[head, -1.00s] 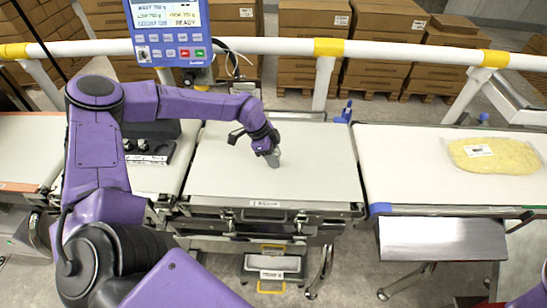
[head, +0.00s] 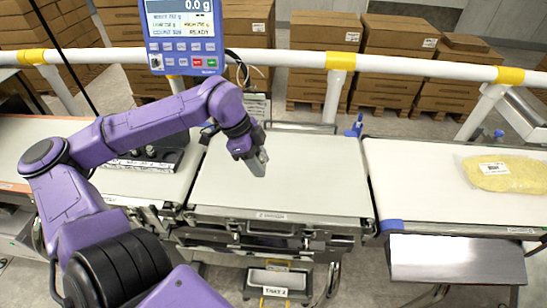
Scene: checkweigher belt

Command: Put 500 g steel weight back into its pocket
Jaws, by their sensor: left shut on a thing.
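My left gripper (head: 252,153) is shut on the steel weight (head: 260,165), a small grey piece that shows at the fingertips. It is held above the left part of the white weigh belt (head: 310,180). The dark weight case (head: 165,160) lies on the infeed belt to the left, partly hidden behind my left arm. Dark and shiny pieces show in it, but its pockets are too small to tell apart. My right gripper is out of view.
The blue scale display (head: 185,38) reads 0.0 g and hangs behind the belts. A white rail (head: 290,60) with yellow bands runs along the back. A bag of yellow food (head: 505,172) lies on the right belt (head: 420,180). The weigh belt is otherwise clear.

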